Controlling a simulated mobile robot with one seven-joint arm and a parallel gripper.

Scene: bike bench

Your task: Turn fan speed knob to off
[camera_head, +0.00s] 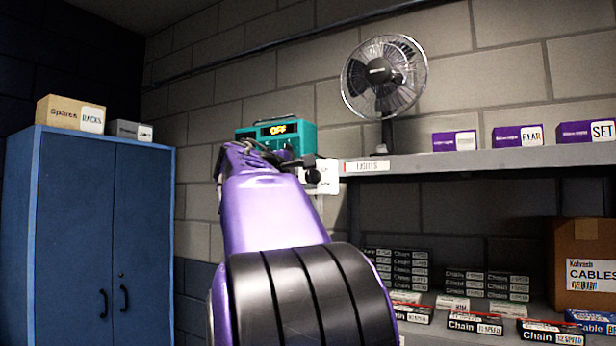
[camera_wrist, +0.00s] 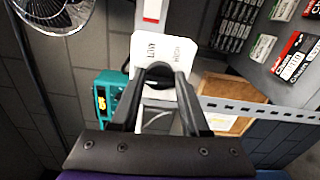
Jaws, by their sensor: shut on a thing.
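A black desk fan (camera_head: 384,76) stands on the upper shelf, and part of its cage shows in the wrist view (camera_wrist: 55,12). A teal box (camera_head: 297,138) with a lit display reading OFF sits left of the shelf. A white labelled plate (camera_head: 330,174) is at the shelf's left end, and it also shows in the wrist view (camera_wrist: 183,52). My gripper (camera_head: 314,174) is at this plate, with its dark fingers closed around a black rounded knob (camera_wrist: 160,70) in front of it. The knob's pointer and markings are hidden or too small to read.
The shelf edge (camera_head: 480,160) runs right from the plate, with purple boxes (camera_head: 517,135) on it. Chain boxes (camera_head: 475,323) and a cardboard carton (camera_head: 580,240) are on the lower shelf. A blue cabinet (camera_head: 85,235) stands at left.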

